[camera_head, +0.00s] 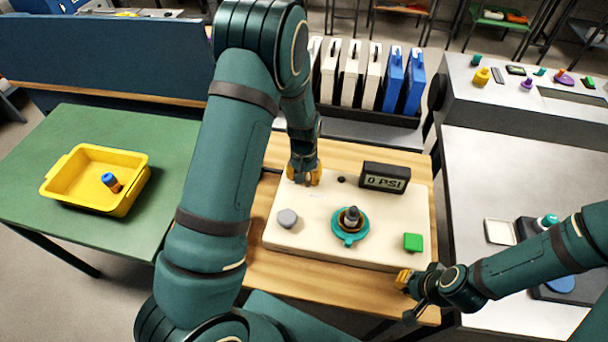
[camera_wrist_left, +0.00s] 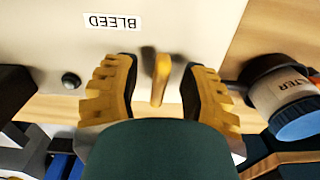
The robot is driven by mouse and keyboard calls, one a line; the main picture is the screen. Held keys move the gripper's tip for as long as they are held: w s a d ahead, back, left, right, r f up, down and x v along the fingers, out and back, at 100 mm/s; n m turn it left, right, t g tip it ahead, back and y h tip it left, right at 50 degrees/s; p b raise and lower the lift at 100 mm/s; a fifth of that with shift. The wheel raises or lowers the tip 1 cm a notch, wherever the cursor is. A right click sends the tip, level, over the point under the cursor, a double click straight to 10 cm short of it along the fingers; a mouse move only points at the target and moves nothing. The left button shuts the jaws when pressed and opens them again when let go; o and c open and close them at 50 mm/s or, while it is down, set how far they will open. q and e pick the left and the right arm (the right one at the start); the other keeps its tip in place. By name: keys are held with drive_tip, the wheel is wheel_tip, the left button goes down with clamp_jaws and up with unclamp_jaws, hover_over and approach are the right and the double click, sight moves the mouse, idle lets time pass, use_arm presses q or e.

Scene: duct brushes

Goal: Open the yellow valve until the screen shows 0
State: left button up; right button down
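The screen (camera_head: 384,178) on the cream panel (camera_head: 310,237) reads "0 PSI". The yellow valve handle (camera_wrist_left: 161,78) shows in the left wrist view as a narrow upright lever on the panel, near an upside-down "BLEED" label (camera_wrist_left: 113,21). My left gripper (camera_wrist_left: 162,63) has its two yellow-padded fingers apart, one on each side of the handle, with visible gaps. In the head view the left gripper (camera_head: 304,177) hides the valve. My right gripper (camera_head: 405,283) is beside the panel's front right corner, away from the valve; its finger opening is unclear.
The panel also bears a grey knob (camera_head: 287,218), a teal ring fitting (camera_head: 350,225) and a green button (camera_head: 413,242). A canister marked with partly visible lettering (camera_wrist_left: 283,95) stands close to the left gripper. White and blue cases (camera_head: 373,75) stand behind; a yellow tray (camera_head: 97,178) is left.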

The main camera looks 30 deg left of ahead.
use_arm(q)
drive_tip(key=shift+r, duration=0.15)
wheel_tip(320, 180, up, 12)
idle(0.6)
idle(0.4)
